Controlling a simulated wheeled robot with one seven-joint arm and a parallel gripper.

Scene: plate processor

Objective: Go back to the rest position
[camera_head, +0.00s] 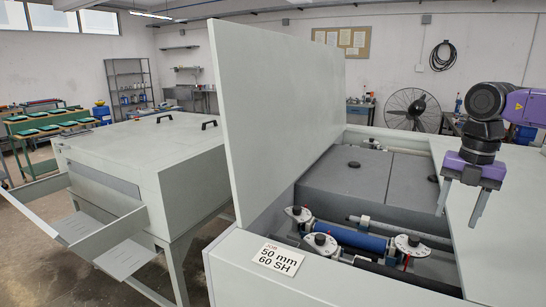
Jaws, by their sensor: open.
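My gripper (461,205) hangs at the right of the head camera view, pointing down. Its two grey fingers are spread apart with nothing between them. It is above the right part of the open plate processor (489,235), near the machine's pale right-hand top panel. Whether the fingertips touch anything cannot be told from this one view. My purple and black arm reaches in from the right edge.
The processor's raised lid (278,115) stands upright left of my gripper. Inside are a blue roller (350,235), round white knobs and dark grey covers (345,185). A sign (277,259) lies on the front edge. A second machine (150,160) stands at left; a fan (411,110) is behind.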

